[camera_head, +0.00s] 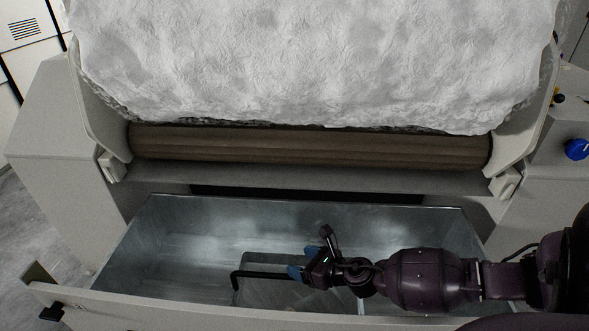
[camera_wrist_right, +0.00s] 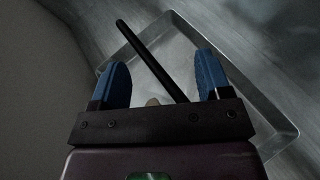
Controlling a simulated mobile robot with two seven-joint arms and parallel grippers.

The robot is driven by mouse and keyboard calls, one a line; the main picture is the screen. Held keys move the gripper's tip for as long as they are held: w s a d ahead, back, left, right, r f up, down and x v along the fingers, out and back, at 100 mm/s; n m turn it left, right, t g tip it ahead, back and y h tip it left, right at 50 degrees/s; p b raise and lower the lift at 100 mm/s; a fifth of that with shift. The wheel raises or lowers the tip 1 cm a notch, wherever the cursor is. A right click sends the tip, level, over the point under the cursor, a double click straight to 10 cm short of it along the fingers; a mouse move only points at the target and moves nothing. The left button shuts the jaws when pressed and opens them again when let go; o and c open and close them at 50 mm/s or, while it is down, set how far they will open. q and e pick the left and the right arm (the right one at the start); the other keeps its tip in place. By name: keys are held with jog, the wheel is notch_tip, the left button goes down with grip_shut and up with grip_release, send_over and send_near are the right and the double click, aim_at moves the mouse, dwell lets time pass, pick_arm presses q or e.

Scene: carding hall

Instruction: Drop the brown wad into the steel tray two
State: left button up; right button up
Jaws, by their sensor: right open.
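My right gripper (camera_head: 303,262) is low inside a large metal drawer, its blue fingers apart. In the wrist view, the open right gripper (camera_wrist_right: 160,64) hangs over a shallow steel tray (camera_wrist_right: 236,73). This tray (camera_head: 264,261) also shows in the head view, on the drawer floor. A small tan-brown patch (camera_wrist_right: 152,102), perhaps the brown wad, shows between the finger bases, mostly hidden by the gripper body. I cannot tell whether it lies in the tray or touches the gripper. My left gripper is not in view.
The drawer (camera_head: 185,245) stands open below a brown roller (camera_head: 310,147) and a large white fibre mass (camera_head: 310,60). A thin black bar (camera_head: 262,274) shows beside the gripper and crosses between the fingers in the wrist view. The drawer's left part looks clear.

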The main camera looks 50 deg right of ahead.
pick_arm(q)
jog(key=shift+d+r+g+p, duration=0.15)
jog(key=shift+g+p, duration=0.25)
jog(key=shift+p, duration=0.45)
pick_arm(e)
jog(key=v, duration=1)
jog(key=shift+s+r, duration=0.25)
jog(key=shift+s, duration=0.1)
jog(key=shift+d, duration=0.1)
